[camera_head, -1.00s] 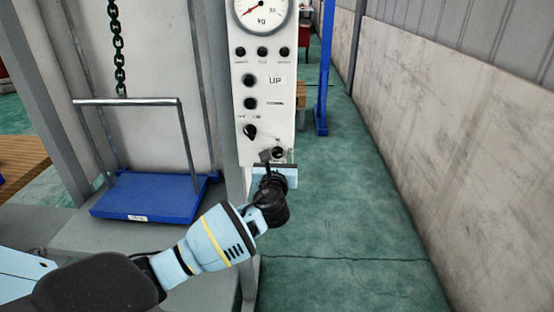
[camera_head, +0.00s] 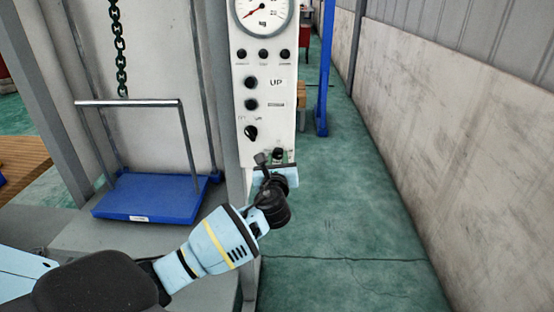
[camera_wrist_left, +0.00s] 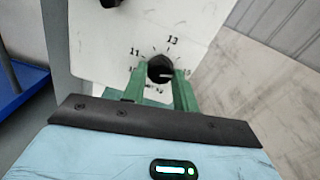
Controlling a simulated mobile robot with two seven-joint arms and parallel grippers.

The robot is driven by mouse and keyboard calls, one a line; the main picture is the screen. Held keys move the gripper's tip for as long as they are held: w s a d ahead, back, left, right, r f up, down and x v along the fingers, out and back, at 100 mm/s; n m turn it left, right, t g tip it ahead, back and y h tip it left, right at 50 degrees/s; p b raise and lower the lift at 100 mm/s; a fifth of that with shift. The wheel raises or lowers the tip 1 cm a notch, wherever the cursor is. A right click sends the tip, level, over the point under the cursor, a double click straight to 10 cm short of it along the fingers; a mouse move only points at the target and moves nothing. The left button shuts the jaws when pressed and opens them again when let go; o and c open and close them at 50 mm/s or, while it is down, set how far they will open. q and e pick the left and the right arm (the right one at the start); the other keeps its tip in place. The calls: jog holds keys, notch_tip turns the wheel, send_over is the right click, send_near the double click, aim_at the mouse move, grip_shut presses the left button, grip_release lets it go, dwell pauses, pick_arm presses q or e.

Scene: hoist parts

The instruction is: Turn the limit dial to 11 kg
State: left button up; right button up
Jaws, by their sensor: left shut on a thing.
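The limit dial (camera_wrist_left: 160,69) is a small black knob low on the white control panel (camera_head: 266,125). In the left wrist view the numbers 11, at its left, and 13, above it, are readable; the others are partly hidden or unclear. A pale mark on the knob seems to point right, away from 11. My left gripper (camera_wrist_left: 159,78) has its green fingers on both sides of the dial and is shut on it. In the head view the dial (camera_head: 278,153) shows just above the gripper's body, and the fingers are mostly hidden. My right gripper is out of view.
Above the dial are a selector knob (camera_head: 250,133), several black buttons and a round kg gauge (camera_head: 262,14). A blue platform (camera_head: 150,199) with a metal frame stands at the left, near a hanging chain (camera_head: 119,50). Green floor is clear to the right, up to the wall.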

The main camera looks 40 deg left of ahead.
pick_arm(q)
jog(key=n, duration=0.2)
jog(key=shift+n, duration=0.4)
jog(key=n, duration=0.3)
jog(key=shift+n, duration=0.3)
jog(key=n, duration=0.4)
jog(key=shift+d+f+n, duration=0.1)
jog(key=shift+n, duration=0.2)
jog(key=n, duration=0.3)
jog(key=shift+n+b, duration=0.3)
jog(key=shift+b, duration=0.05)
jog(key=n, duration=0.3)
jog(key=shift+n+b, duration=0.3)
jog(key=shift+b, duration=0.05)
jog(key=n+b, duration=0.1)
jog(key=n, duration=0.8)
jog(key=shift+r, duration=0.2)
jog(key=shift+r+n+b, duration=0.1)
jog(key=shift+n+b, duration=0.25)
jog(key=shift+n, duration=1.15)
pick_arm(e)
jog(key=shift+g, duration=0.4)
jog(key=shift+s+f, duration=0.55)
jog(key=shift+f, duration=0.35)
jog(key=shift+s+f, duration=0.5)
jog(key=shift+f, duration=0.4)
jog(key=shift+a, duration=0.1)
